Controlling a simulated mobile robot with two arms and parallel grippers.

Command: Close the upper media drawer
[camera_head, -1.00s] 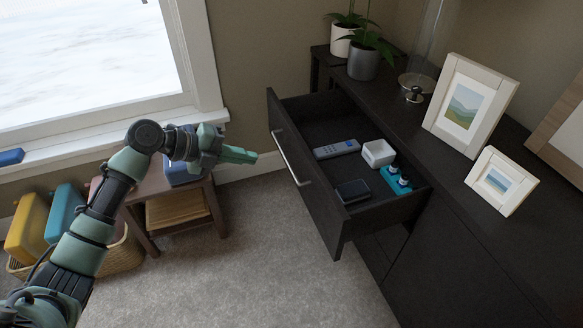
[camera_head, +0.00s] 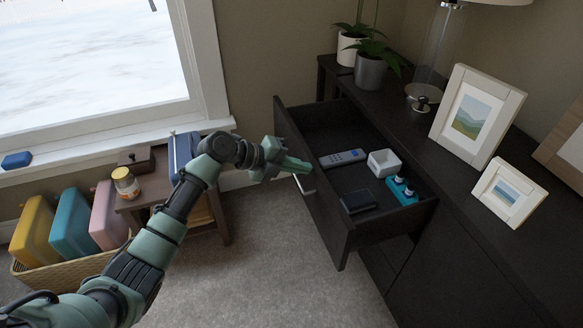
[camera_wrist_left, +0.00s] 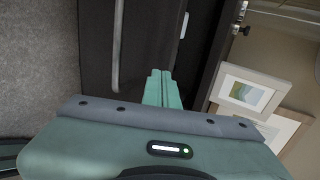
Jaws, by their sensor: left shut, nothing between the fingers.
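The upper media drawer (camera_head: 333,232) is pulled out of the dark cabinet (camera_head: 462,225) and stands open. Its front has a metal bar handle (camera_head: 306,184). Inside lie a remote (camera_head: 342,158), a white box (camera_head: 383,162), a teal item with dark knobs (camera_head: 402,190) and a dark flat case (camera_head: 358,201). My left gripper (camera_head: 297,165) is shut and empty, its tips at the drawer front near the handle's upper end; I cannot tell whether they touch. In the left wrist view the fingers (camera_wrist_left: 161,88) point at the drawer front beside the handle (camera_wrist_left: 117,45). My right gripper is not in view.
Plants, a glass lamp (camera_head: 424,95) and picture frames (camera_head: 478,113) stand on the cabinet top. The carpet before the drawer is clear.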

